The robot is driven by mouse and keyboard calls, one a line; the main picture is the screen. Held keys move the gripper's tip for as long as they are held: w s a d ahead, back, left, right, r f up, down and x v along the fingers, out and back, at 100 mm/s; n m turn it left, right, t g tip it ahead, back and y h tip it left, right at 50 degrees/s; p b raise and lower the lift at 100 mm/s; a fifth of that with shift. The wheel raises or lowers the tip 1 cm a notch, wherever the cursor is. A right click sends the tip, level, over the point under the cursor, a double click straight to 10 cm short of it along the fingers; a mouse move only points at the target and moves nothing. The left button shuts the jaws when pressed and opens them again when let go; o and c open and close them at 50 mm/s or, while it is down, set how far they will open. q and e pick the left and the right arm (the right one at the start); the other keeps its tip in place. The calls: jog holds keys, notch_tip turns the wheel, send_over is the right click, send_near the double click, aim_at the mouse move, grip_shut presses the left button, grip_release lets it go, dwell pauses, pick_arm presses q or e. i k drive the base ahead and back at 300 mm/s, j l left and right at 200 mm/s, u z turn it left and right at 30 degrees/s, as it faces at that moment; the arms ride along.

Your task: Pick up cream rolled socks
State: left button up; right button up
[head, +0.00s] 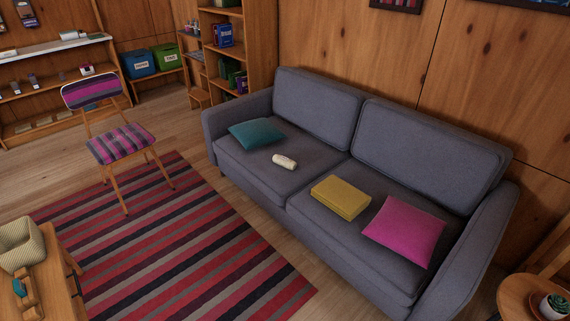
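The cream rolled socks (284,162) lie on the left seat cushion of the grey sofa (330,203). They form a small pale roll with a darker mark on it. A teal pillow (257,134) lies just behind and to the left of them. A folded yellow cloth or blanket (341,197) lies to their right on the other seat cushion, with a pink pillow (404,231) beyond it. Neither of my grippers shows in the head view.
A striped rug (190,240) and bare wood floor lie in front of the sofa. A chair with a striped seat (120,144) stands on the left. A wooden table (58,275) with a woven basket (20,245) is at lower left. A small round table (520,297) with a potted plant (554,306) is at lower right.

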aim_at(284, 162)
jog(key=i+j+z, duration=0.45)
jog(key=i+j, duration=0.25)
jog(key=i, duration=0.6)
jog(key=i+j+z, duration=0.45)
jog(key=i+j, duration=0.7)
jog(key=i, duration=0.05)
